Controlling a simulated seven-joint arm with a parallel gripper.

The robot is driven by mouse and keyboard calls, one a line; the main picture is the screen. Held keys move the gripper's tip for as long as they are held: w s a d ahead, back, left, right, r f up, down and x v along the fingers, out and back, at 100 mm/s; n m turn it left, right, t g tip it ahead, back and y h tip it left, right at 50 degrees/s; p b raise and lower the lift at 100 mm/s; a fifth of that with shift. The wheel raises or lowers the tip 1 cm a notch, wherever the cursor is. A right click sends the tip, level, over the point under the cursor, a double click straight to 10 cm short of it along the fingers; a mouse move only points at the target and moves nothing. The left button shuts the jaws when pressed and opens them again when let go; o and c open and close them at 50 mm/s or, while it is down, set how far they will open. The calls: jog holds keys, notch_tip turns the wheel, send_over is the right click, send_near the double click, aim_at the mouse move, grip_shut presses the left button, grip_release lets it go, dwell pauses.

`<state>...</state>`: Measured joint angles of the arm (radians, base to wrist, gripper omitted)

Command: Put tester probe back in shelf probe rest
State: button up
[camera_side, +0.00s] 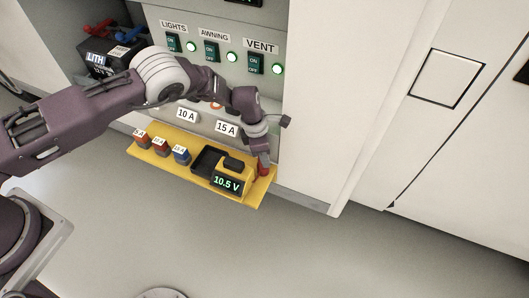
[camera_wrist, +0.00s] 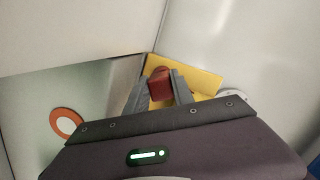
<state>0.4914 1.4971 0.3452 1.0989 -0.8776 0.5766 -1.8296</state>
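The tester probe (camera_side: 263,171) has a red handle and stands roughly upright at the right end of the yellow shelf (camera_side: 236,200). My gripper (camera_side: 262,158) is directly above that end, pointing down. In the wrist view the red probe handle (camera_wrist: 160,84) sits between my two grey fingertips (camera_wrist: 160,88), which appear to touch it on both sides. The probe's lower end and the probe rest are hidden, so I cannot tell whether the probe is seated. The tester (camera_side: 226,183), reading 10.5 V, lies on the shelf just left of the probe.
Several fuses (camera_side: 161,147) stand on the shelf's left part, with a dark tray (camera_side: 208,161) between them and the tester. An orange ring (camera_wrist: 66,122) shows at left in the wrist view. The floor in front is clear.

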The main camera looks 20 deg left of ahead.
jog(key=o, duration=0.5)
jog(key=shift+r, duration=0.1)
jog(key=r, duration=0.4)
jog(key=a+r, duration=0.1)
jog(key=r, duration=0.2)
jog(key=shift+s, duration=0.25)
